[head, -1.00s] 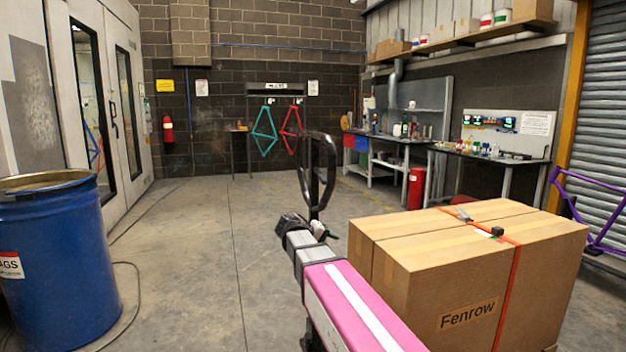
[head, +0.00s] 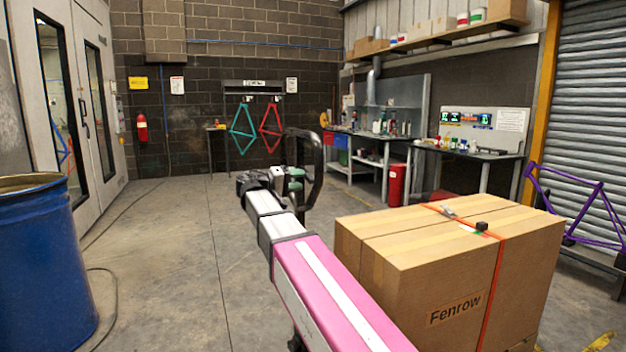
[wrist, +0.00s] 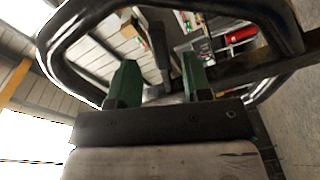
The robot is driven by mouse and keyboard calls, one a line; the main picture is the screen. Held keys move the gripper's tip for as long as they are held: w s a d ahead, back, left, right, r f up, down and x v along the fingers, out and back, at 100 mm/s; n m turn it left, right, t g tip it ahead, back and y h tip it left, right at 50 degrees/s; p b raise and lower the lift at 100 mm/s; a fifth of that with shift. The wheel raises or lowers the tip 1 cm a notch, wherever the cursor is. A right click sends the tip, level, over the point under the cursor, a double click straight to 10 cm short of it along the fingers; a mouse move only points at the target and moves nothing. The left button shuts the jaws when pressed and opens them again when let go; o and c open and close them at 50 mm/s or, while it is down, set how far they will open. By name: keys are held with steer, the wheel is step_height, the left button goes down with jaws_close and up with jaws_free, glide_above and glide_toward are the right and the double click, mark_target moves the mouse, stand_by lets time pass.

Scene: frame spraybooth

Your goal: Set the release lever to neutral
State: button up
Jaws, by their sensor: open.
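A black loop handle (head: 318,165) stands upright beyond the cardboard box in the head view. In the wrist view the handle (wrist: 62,68) curves around my gripper at close range. A slim dark lever (wrist: 161,48) shows inside the loop, between the two green fingertips in the picture. I cannot tell its exact setting or whether a finger touches it. My gripper (wrist: 160,82) is open, with a clear gap between its fingers. In the head view my gripper (head: 296,182) is at the handle, partly hidden by the dark wrist parts.
A strapped cardboard box (head: 400,285) stands right of my arm. A blue drum (head: 45,265) is at left, with a cable on the floor beside it. A purple bike frame (head: 580,210) stands at right.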

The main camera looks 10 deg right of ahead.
mark_target(306, 179)
steer(key=shift+x, duration=3.2)
